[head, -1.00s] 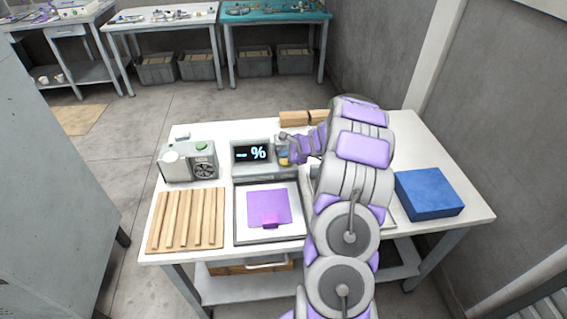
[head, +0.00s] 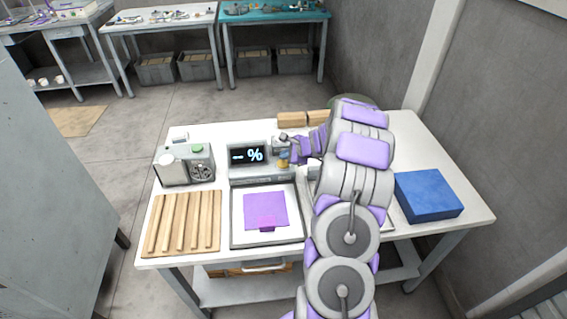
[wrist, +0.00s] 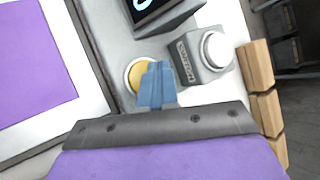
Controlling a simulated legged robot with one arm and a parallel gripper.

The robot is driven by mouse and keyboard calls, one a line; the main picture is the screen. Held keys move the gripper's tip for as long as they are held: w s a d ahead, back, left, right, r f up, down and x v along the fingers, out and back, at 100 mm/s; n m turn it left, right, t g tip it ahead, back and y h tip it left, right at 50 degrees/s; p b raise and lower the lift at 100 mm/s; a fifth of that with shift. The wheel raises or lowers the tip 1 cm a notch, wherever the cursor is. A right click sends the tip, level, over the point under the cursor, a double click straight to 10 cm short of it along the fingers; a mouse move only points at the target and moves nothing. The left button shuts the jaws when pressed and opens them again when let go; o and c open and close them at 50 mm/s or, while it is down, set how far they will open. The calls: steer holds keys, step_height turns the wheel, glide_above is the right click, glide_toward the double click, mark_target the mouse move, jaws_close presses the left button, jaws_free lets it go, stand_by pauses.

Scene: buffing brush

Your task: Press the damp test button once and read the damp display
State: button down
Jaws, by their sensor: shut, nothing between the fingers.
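A round yellow button (head: 283,155) sits at the unit's right side. In the wrist view the yellow button (wrist: 137,76) is partly covered by my gripper (wrist: 158,72). My gripper's blue fingers are shut with nothing between them, and their tips lie over the button's right part. I cannot tell whether they touch it. Only a corner of the display (wrist: 150,8) shows there. In the head view the fingertips are hard to make out.
A grey switch box (wrist: 201,55) with a white knob stands close beside my fingers. A white-framed purple pad (head: 265,211), a slatted wooden rack (head: 182,222), a grey device (head: 185,165) and a blue block (head: 428,194) share the table. Wooden blocks (head: 292,119) lie behind.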

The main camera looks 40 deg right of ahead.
steer(key=shift+d, duration=0.2)
steer(key=shift+a+r, duration=0.15)
steer(key=shift+a, duration=0.55)
steer(key=shift+d, duration=0.1)
steer(key=shift+d, duration=0.1)
steer(key=shift+d+f, duration=0.4)
steer(key=shift+d, duration=0.05)
steer(key=shift+a+f, duration=0.1)
steer(key=shift+a, duration=0.2)
steer(key=shift+a, duration=0.1)
